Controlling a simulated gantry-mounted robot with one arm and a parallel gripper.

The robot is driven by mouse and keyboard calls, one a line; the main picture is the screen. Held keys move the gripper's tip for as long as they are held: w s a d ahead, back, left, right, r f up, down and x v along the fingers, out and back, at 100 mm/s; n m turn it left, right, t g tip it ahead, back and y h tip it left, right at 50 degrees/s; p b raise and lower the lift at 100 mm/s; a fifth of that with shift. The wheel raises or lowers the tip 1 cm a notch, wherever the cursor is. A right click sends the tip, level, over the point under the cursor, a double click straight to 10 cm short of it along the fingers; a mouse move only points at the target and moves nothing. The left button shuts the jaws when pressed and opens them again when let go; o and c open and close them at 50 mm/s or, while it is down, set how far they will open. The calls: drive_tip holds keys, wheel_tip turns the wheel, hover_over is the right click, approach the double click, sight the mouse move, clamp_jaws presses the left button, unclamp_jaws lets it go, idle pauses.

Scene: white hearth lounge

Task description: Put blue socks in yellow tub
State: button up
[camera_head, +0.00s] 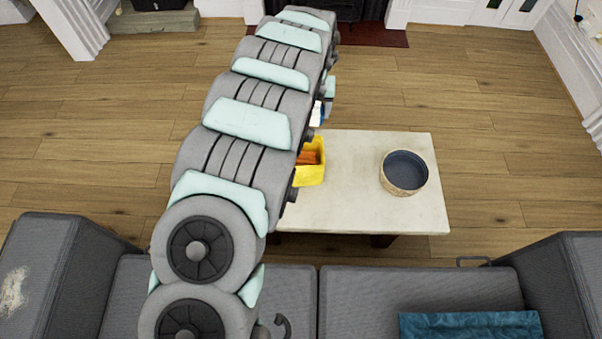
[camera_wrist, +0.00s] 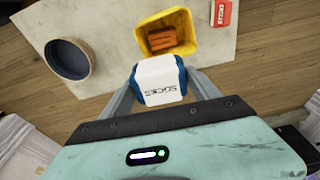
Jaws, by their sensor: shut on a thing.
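The blue socks (camera_wrist: 161,80) are a bundle with a white band marked "SOCKS" and blue ends. My gripper (camera_wrist: 160,86) is shut on them, one finger on each side. In the head view a small blue and white part of the socks (camera_head: 318,113) shows beside my arm, past the far edge of the table. The yellow tub (camera_wrist: 165,20) stands on the table just beyond the socks in the wrist view, with something orange-brown inside. In the head view the tub (camera_head: 313,178) is partly hidden by my arm. The gripper is mostly hidden there.
The pale table (camera_head: 350,210) also bears a round basket (camera_head: 404,188) with a dark inside, right of the tub. A red box (camera_wrist: 222,14) lies near the tub in the wrist view. A grey sofa (camera_head: 380,290) stands along the near side. Wooden floor surrounds the table.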

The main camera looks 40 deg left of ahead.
drive_tip(key=shift+n, duration=0.3)
drive_tip(key=f, duration=0.1)
drive_tip(key=s+a+f, duration=0.1)
drive_tip(key=s+a+f+b, duration=0.1)
drive_tip(key=shift+s+f, duration=0.1)
drive_tip(key=shift+f, duration=0.3)
wheel_tip(320, 180, down, 14)
drive_tip(key=b, duration=0.5)
drive_tip(key=shift+d+f, duration=0.1)
drive_tip(key=shift+f+b, duration=1)
drive_tip(key=shift+f, duration=1.05)
drive_tip(key=shift+f, duration=0.65)
drive_tip(key=o, duration=1.3)
drive_tip(key=shift+o, duration=0.2)
